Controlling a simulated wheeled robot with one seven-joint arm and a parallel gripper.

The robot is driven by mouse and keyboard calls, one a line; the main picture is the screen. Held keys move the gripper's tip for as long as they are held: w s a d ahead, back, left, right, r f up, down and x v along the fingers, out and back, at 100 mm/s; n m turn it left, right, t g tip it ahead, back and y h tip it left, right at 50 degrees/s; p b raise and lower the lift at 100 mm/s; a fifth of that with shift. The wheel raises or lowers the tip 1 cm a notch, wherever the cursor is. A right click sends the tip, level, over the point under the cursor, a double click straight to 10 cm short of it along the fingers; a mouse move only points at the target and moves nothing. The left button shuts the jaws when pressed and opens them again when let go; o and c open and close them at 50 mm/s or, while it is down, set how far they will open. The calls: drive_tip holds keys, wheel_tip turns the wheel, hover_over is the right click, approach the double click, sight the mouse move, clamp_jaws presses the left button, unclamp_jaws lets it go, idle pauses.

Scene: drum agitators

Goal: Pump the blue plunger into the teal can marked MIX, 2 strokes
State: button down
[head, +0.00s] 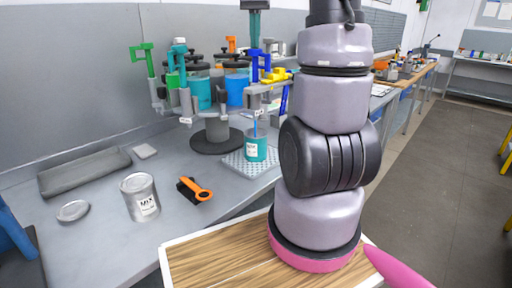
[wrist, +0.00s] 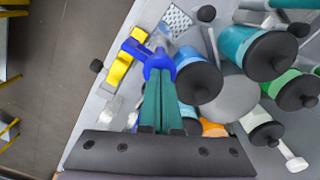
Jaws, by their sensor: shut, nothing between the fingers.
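The teal can (head: 256,146), with a white MIX label, stands upright on a perforated plate at the front of the agitator rack. The blue plunger (head: 254,62) is above it, and its thin rod runs down toward the can's mouth. My gripper (head: 254,44) points straight down with its teal fingers shut and empty. The fingertips are at the top of the blue plunger, apparently touching it. In the wrist view my fingers (wrist: 161,80) end at the round blue plunger top (wrist: 157,60). The can's inside is hidden.
A yellow handle (head: 279,74) is close beside the blue plunger. A green handle (head: 144,58) and several dark-lidded jars crowd the rack.

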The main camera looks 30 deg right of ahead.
drive_tip(key=shift+f, duration=1.35)
drive_tip(key=shift+r, duration=3.05)
drive_tip(key=shift+r, duration=0.1)
wheel_tip(320, 180, up, 6)
drive_tip(key=shift+f, duration=0.1)
